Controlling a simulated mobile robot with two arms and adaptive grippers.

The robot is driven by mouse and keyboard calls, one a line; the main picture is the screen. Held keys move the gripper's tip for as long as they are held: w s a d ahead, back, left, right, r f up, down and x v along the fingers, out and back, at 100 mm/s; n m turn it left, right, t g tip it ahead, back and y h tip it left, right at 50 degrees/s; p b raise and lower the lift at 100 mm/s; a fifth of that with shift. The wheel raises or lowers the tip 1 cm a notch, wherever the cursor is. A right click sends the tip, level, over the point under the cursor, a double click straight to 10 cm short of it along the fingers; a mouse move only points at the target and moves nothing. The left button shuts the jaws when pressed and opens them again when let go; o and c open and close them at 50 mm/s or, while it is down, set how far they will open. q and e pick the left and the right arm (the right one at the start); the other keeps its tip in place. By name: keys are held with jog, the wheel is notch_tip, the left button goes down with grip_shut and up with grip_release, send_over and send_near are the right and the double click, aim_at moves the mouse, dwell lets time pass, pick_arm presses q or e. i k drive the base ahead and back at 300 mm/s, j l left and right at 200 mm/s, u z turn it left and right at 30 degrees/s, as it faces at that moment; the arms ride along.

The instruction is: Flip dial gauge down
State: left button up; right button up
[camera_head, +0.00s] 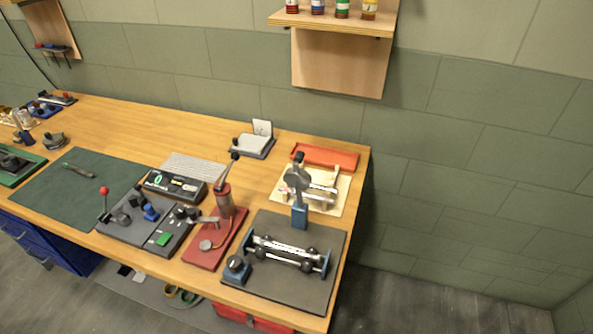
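What looks like the dial gauge (297,178) is a grey round disc raised above a blue block (299,216). It stands at the back of a dark grey plate (262,285) near the right end of the bench. The disc appears upright, and its face is too small to read. In front of it, a fixture with metal rods (290,251) lies across the plate. Neither of my grippers shows in this view.
The wooden bench (208,127) runs along a green wall. A red base with a lever press (226,205) stands left of the plate. An orange tray (325,157) lies behind. A wooden shelf (333,22) hangs above. Open floor (430,305) lies right of the bench.

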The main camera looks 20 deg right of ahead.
aim_at(298, 178)
jog(key=i+l+u, duration=0.15)
jog(key=l+u, duration=0.25)
jog(key=l, duration=0.2)
jog(key=i+l+u, duration=0.1)
jog(key=l+u, duration=0.25)
jog(key=l, duration=0.25)
jog(key=l+u, duration=0.4)
jog(key=l, duration=0.2)
jog(key=k+l+u, duration=0.1)
jog(key=l+u, duration=0.3)
jog(key=l, duration=0.25)
